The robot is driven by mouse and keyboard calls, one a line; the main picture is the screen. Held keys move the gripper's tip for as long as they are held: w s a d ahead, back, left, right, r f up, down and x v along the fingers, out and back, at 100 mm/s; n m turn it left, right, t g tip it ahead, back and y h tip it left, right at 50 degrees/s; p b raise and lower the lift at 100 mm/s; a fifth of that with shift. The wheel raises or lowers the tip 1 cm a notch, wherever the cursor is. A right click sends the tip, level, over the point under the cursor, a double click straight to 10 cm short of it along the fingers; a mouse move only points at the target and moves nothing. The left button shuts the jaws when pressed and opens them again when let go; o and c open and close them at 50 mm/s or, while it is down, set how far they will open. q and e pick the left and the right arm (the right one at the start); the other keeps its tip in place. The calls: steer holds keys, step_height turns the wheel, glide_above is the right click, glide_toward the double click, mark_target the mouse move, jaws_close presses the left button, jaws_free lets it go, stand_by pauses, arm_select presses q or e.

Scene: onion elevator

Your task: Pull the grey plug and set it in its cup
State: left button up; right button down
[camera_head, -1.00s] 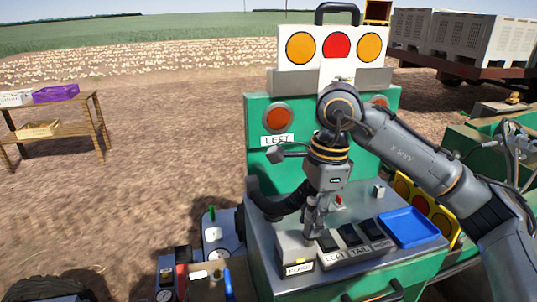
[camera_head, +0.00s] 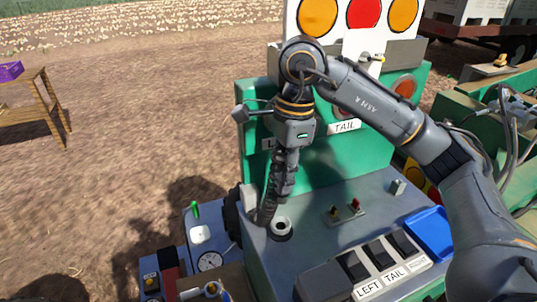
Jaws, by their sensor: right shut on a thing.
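My right gripper (camera_head: 282,182) hangs, pointing down, above the left part of the grey console top (camera_head: 318,240). It is shut, and a dark ribbed cable (camera_head: 268,196) runs down beside its fingers. The grey plug cannot be made out clearly; the fingers and the cable hide what is held. A round, dark-rimmed fitting with a pale inside (camera_head: 281,228) stands on the console just below and right of the fingertips. I cannot tell whether it is the plug's cup or its socket. My left gripper is out of view.
Black rocker switches (camera_head: 378,256) labelled LEFT and TAIL stand at the front. Small red and yellow levers (camera_head: 346,212) are behind them. A blue tray (camera_head: 432,236) lies on the right. The green panel (camera_head: 345,155) rises behind. Gauges (camera_head: 210,261) sit lower left.

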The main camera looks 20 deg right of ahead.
steer(key=shift+r, duration=0.2)
steer(key=shift+s+f+b, duration=0.2)
steer(key=shift+f+b, duration=0.6)
steer(key=shift+f, duration=0.4)
step_height(320, 180, down, 2)
steer(key=shift+f+b, duration=0.1)
steer(key=shift+b, duration=0.45)
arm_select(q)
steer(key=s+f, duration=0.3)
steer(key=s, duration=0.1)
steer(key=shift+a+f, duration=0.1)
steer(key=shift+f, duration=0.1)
arm_select(e)
steer(key=shift+a, duration=0.1)
arm_select(q)
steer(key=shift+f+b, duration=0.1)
steer(key=shift+b, duration=0.2)
arm_select(e)
steer(key=shift+f, duration=0.1)
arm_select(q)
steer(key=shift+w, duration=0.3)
